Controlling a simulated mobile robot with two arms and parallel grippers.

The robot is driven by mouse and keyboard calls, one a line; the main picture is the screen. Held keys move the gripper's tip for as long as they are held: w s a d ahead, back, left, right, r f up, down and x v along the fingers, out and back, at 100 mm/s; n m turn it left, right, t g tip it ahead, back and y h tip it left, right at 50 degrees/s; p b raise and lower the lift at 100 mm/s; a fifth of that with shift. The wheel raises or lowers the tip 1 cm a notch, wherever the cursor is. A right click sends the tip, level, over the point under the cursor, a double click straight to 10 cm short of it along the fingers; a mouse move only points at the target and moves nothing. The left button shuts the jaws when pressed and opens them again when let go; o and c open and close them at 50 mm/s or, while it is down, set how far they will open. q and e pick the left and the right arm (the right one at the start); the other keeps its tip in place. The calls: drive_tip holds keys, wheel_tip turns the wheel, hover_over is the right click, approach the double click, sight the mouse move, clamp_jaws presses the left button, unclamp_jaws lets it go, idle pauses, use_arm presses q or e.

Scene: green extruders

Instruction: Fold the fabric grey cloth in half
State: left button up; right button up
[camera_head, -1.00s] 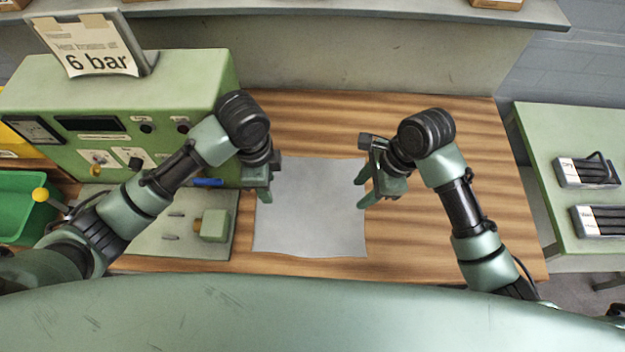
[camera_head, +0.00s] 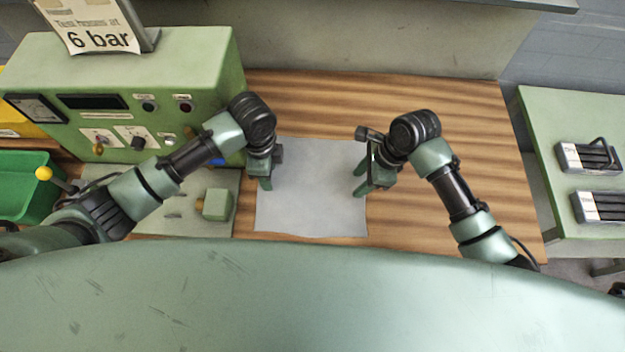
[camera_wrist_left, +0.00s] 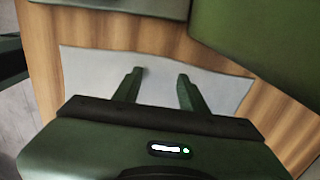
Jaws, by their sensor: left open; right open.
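The grey cloth (camera_head: 312,195) lies flat and spread out on the wooden table, roughly square with slightly wavy edges. It also shows in the left wrist view (camera_wrist_left: 158,72). My left gripper (camera_head: 266,184) is over the cloth's left edge, and its two open fingers (camera_wrist_left: 158,72) point over the cloth with nothing between them. My right gripper (camera_head: 360,180) is at the cloth's right edge, open and empty. Parts of the cloth's upper left and right edges are hidden behind the grippers. I cannot tell exactly how high the fingers are above the cloth.
A green control box (camera_head: 130,110) with a "6 bar" sign stands at the left. In front of it is a flat plate (camera_head: 180,222) with a small block. A green bin (camera_head: 25,190) is at far left. The wooden table (camera_head: 470,140) is clear at right.

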use_arm(q)
drive_tip(key=shift+f, duration=0.15)
use_arm(e)
drive_tip(key=shift+f, duration=0.1)
idle(0.3)
use_arm(q)
clamp_jaws()
use_arm(e)
clamp_jaws()
